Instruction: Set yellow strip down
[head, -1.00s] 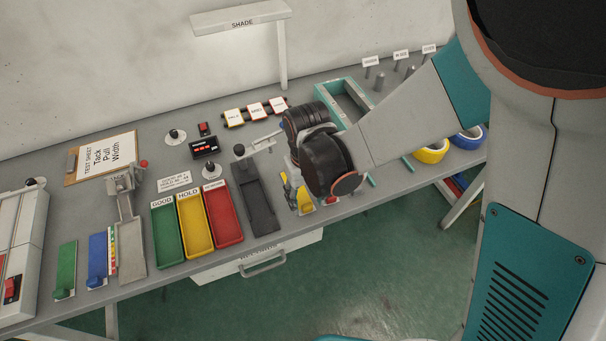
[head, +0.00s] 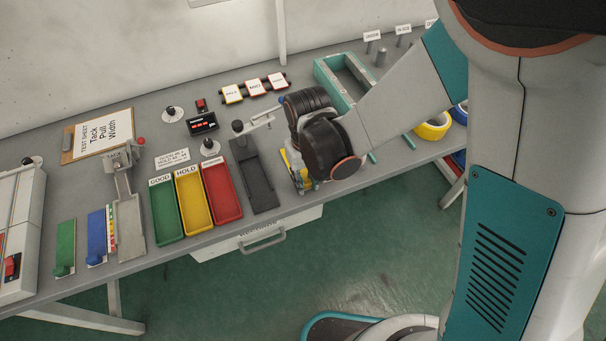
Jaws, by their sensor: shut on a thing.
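My gripper (head: 301,184) points down at the bench's front edge, just right of the black tray. It is shut on the yellow strip (head: 287,162), of which only a narrow yellow part shows beside the fingers. My black wrist hides the rest of the strip, and I cannot tell whether it touches the bench. A green strip (head: 66,243) and a blue strip (head: 97,236) lie at the left front of the bench (head: 125,263).
Green GOOD (head: 166,212), yellow HOLD (head: 194,202) and red (head: 222,192) trays stand left of the black tray (head: 255,180). A teal frame (head: 325,78) stands behind my wrist. Yellow (head: 433,127) and blue rolls are at right. A drawer handle (head: 262,239) juts out below the bench.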

